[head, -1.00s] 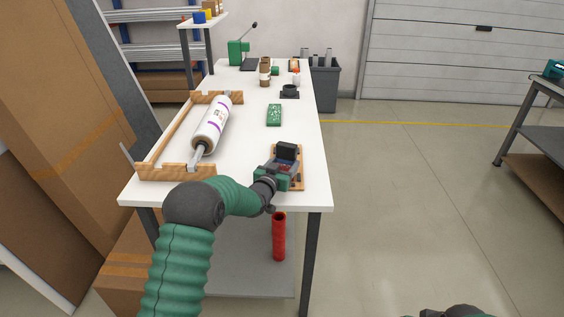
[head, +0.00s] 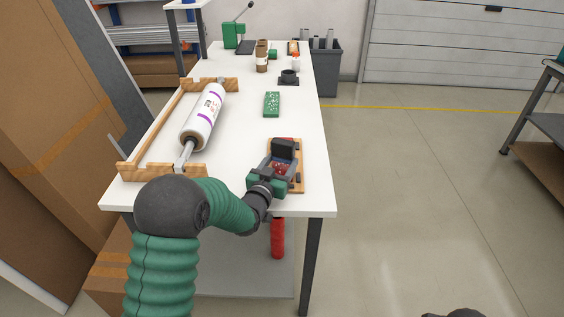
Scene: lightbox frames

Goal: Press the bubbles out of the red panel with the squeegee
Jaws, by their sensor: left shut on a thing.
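The red panel (head: 283,140) lies on a small wooden board (head: 299,178) near the front right of the white table. Red shows beyond the dark block and between my fingers; the rest is hidden. My left gripper (head: 282,160), green with grey fingers, reaches over the board from the front. It is shut on a dark block, which looks like the squeegee (head: 284,149). The squeegee is over the far half of the board; I cannot tell whether its edge touches the panel. Bubbles are too small to make out. My right gripper is out of view.
A wrapped roll (head: 204,117) in a wooden cradle (head: 143,171) stands left of the board. A green card (head: 271,104) and a black holder (head: 289,77) lie farther back. A red tube (head: 278,240) is below the tabletop. The table (head: 240,135) is clear around the card.

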